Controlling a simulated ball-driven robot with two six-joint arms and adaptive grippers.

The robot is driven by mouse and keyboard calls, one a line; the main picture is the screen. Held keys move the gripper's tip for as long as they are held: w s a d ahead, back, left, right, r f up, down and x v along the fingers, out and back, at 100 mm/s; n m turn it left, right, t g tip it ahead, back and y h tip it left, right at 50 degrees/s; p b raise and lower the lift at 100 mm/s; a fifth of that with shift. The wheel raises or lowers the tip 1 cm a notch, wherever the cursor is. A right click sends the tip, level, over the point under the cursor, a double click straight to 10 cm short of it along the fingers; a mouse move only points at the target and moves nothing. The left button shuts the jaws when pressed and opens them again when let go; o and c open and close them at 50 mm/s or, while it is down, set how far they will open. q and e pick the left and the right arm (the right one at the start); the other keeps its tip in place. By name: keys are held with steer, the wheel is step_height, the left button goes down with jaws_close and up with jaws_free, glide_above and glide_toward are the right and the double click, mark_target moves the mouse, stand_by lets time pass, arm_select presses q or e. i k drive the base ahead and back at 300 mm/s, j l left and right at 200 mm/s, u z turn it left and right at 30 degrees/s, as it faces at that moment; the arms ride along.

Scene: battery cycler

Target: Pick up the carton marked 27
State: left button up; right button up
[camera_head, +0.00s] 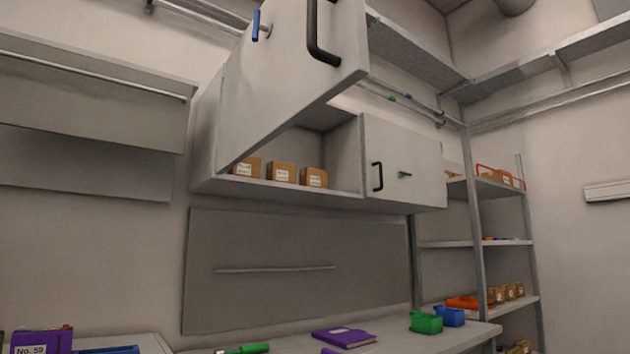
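Three small brown cartons stand in a row on the floor of an open wall cabinet: a left carton (247,168), a middle carton (281,173) and a right carton (314,177). Each has a white label on its front. The label print is too small to read, so I cannot tell which carton is marked 27. The raised door hides part of the space above the left carton. More brown cartons (508,292) stand on the shelf rack at the right, their marks also unreadable. Neither of my grippers is in view.
The cabinet door (290,70) is swung up and juts out in front of the opening. The neighbouring door (405,165) is shut. On the worktop (400,342) lie a purple book (344,338), a green bin (426,323) and a blue bin (450,316).

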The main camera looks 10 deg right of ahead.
mark_target(276, 171)
steer(key=u, duration=0.65)
steer(key=i+l+u, duration=0.15)
steer(key=l+u, duration=0.2)
steer(key=i+l+u, duration=0.15)
steer(key=u, duration=0.2)
steer(key=l+u, duration=0.65)
steer(key=l, duration=0.15)
steer(key=i+l, duration=0.05)
